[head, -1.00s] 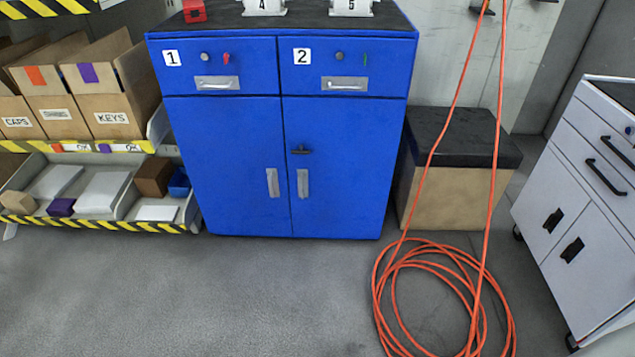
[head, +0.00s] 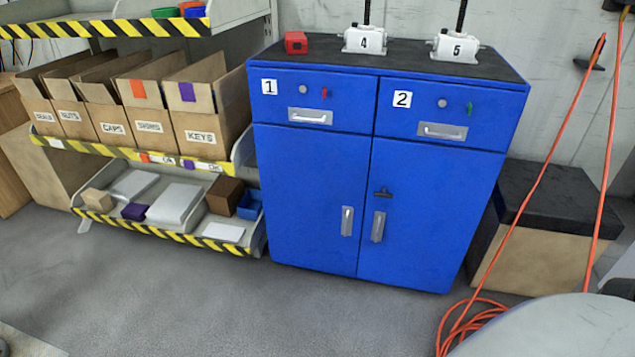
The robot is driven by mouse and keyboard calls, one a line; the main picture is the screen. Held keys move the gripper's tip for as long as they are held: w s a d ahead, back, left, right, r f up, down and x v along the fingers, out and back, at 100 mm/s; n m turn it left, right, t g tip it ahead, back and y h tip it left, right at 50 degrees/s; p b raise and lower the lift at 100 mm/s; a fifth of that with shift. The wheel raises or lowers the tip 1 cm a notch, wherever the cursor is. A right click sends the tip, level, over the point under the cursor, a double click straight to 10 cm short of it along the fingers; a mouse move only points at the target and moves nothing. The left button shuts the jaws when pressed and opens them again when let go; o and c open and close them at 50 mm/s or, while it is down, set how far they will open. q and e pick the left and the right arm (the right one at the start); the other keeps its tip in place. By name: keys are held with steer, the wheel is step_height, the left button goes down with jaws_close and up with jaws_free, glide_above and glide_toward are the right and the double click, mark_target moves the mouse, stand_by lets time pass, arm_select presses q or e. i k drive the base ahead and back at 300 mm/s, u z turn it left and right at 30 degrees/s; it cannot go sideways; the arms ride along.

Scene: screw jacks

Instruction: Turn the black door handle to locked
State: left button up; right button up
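The black door handle (head: 382,192) is a small T-shaped handle on the right door (head: 430,225) of the blue cabinet (head: 318,190). It sits near the door's upper left edge, above a silver pull (head: 378,227). Its bar looks roughly horizontal. Neither of my grippers shows in the head view, and nothing touches the handle.
Left of the cabinet stands a shelf rack with labelled cardboard boxes (head: 205,137) and striped edges. An orange hose (head: 560,140) hangs and coils at the right, before a black-topped box (head: 545,200). The grey floor (head: 200,300) in front is clear. A grey rounded shape fills the lower right corner.

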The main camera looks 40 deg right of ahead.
mark_target(383, 193)
steer(key=u, duration=0.2)
steer(key=i, duration=0.8)
steer(key=z, duration=0.85)
steer(key=i, duration=0.55)
steer(key=z, duration=0.7)
